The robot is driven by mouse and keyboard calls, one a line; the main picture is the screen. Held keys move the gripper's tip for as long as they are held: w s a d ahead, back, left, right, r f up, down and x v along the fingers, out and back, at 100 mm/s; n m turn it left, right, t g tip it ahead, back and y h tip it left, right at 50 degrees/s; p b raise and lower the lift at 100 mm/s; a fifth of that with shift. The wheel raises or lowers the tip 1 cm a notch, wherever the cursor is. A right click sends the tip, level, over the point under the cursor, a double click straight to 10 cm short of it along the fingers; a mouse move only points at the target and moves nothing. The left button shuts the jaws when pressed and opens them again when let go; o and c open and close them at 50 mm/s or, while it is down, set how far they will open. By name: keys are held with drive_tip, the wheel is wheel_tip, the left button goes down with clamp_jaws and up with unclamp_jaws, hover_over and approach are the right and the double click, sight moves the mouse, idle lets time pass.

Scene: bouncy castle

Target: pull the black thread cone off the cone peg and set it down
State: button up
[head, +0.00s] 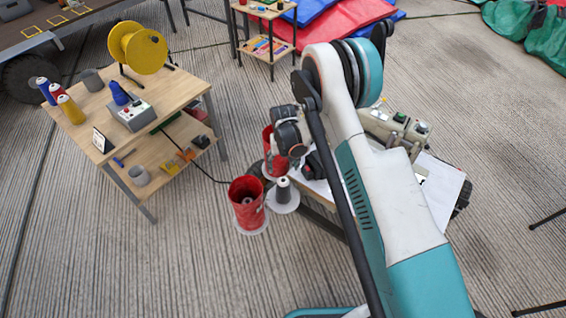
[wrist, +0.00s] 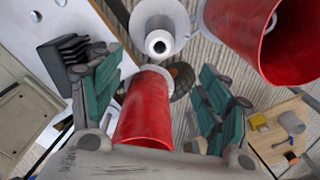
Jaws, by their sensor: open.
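The black thread cone (head: 283,194) stands upright on a white round disc in the head view, with a pale tip. In the wrist view a pale, hollow-ended tip over a white disc (wrist: 160,8) seems to be the same spot, at the top. The peg inside cannot be told apart. My gripper (head: 290,150) is above and behind the black cone in the head view. In the wrist view my gripper (wrist: 160,92) is open, with its teal fingers spread either side of a red tapered piece (wrist: 145,115). It holds nothing.
A second red, open-topped piece (head: 246,212) stands left of the black cone, close beside it. A white table with a machine (head: 392,125) is right of my gripper. A wooden table (head: 165,90) with a yellow reel (head: 135,47) stands left.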

sight(283, 190)
wheel_tip(283, 190, down, 13)
drive_tip(key=b, duration=0.4)
drive_tip(key=shift+f+b, duration=0.15)
drive_tip(key=shift+b, duration=0.15)
drive_tip(key=c, duration=1.3)
